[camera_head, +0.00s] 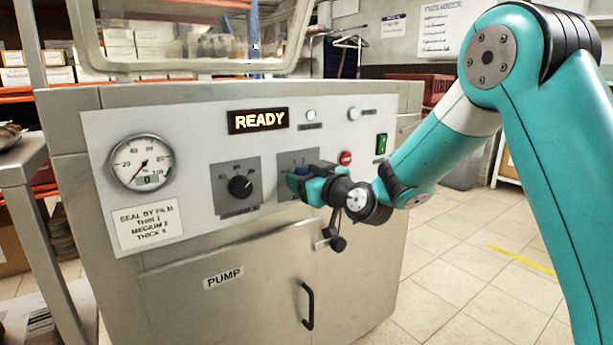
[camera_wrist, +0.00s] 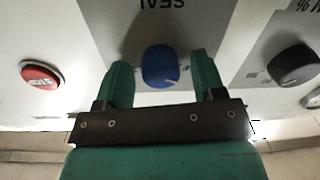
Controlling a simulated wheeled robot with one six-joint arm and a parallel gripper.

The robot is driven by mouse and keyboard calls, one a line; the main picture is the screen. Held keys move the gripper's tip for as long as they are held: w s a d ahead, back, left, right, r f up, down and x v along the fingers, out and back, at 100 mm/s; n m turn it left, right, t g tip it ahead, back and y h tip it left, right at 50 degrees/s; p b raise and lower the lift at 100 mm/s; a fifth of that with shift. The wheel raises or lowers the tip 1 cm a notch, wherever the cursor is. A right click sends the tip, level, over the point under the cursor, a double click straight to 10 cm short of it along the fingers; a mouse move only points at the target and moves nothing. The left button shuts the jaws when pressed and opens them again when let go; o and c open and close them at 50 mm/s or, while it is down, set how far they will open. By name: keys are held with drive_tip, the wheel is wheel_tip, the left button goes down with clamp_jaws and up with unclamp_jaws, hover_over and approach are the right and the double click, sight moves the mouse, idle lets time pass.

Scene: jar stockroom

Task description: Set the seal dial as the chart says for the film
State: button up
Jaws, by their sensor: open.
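The seal dial (camera_wrist: 161,66) is a blue knob on a grey plate marked SEAL in the wrist view, where the lettering appears upside down. My gripper (camera_wrist: 160,78) is open, with one green finger on each side of the knob; I cannot tell whether they touch it. In the head view my gripper (camera_head: 312,186) is at the seal plate (camera_head: 297,160) and covers most of it, so the dial setting is hidden. The chart (camera_head: 149,223) on the machine front reads SEAL BY FILM, THIN 1, MEDIUM 2, THICK 3, though the numerals are small.
A black knob (camera_head: 240,187) is left of the seal plate, below a lit READY display (camera_head: 258,120). A red STOP button (camera_head: 345,158) and green switch (camera_head: 381,144) are to the right. A gauge (camera_head: 142,162) and the PUMP door handle (camera_head: 308,306) also show.

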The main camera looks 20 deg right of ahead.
drive_tip(key=c, duration=0.9)
drive_tip(key=shift+m, duration=0.3)
drive_tip(key=shift+d+f+m+h+p, duration=0.15)
drive_tip(key=shift+m+p, duration=1.4)
drive_tip(key=shift+m, duration=2.9)
drive_tip(key=shift+r+m+h+p, duration=0.15)
drive_tip(key=shift+m+p, duration=1.4)
drive_tip(key=shift+m, duration=2.9)
drive_tip(key=shift+f+t, duration=0.15)
drive_tip(key=shift+t, duration=0.15)
